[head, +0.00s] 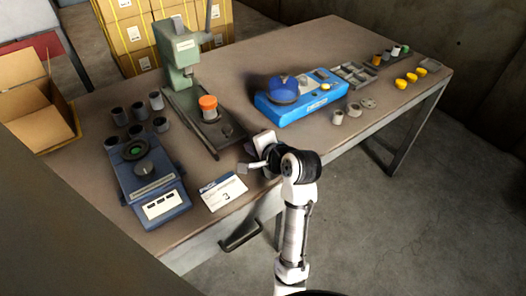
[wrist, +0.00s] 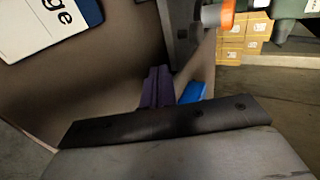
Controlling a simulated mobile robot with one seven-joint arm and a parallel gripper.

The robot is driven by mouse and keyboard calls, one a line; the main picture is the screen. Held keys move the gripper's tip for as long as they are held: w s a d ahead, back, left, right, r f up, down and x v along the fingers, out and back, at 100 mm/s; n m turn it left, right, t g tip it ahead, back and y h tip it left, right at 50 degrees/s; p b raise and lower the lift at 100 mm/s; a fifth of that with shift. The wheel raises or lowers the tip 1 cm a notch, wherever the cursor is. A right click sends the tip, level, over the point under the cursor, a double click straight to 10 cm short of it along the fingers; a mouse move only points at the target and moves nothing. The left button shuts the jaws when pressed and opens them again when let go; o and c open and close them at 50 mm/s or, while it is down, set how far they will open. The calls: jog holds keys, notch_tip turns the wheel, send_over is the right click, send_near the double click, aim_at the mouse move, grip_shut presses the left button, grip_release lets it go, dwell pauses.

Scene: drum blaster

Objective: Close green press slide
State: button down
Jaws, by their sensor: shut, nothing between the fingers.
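The green press (head: 178,45) stands on the back left part of the table, with a lever on its right. Its dark slide (head: 222,148) sticks out toward the front edge and carries a grey cylinder with an orange top (head: 208,103). My gripper (head: 246,166) is shut and empty, just right of the slide's front end, near the table's front edge. I cannot tell whether it touches the slide. In the wrist view, the closed fingers (wrist: 157,86) show below the slide (wrist: 180,30), with the orange top (wrist: 217,14) and part of the green press (wrist: 293,8) at upper right.
A blue scale-like device (head: 150,185) and several dark cups (head: 137,110) are at left. A white card (head: 223,193) lies near the front edge. A bright blue machine (head: 300,98) stands right of the slide. Trays and small parts (head: 355,72) lie farther right.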

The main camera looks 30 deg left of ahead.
aim_at(221, 115)
jog(key=shift+w+a+r, duration=0.1)
jog(key=shift+w+a, duration=0.2)
jog(key=shift+a, duration=0.45)
jog(key=shift+w+a+r, duration=0.1)
jog(key=shift+w+a, duration=0.2)
jog(key=shift+a, duration=0.45)
jog(key=shift+w+a+p, duration=0.15)
jog(key=shift+a+p, duration=0.15)
jog(key=shift+p, duration=0.15)
jog(key=w+a+p, duration=0.1)
jog(key=a, duration=0.2)
jog(key=w+a+p, duration=0.1)
jog(key=w+a, duration=0.1)
jog(key=a, duration=0.2)
jog(key=w+a+p, duration=0.1)
jog(key=a+p, duration=0.1)
jog(key=a, duration=0.2)
jog(key=shift+w+a, duration=0.1)
jog(key=shift+w, duration=0.2)
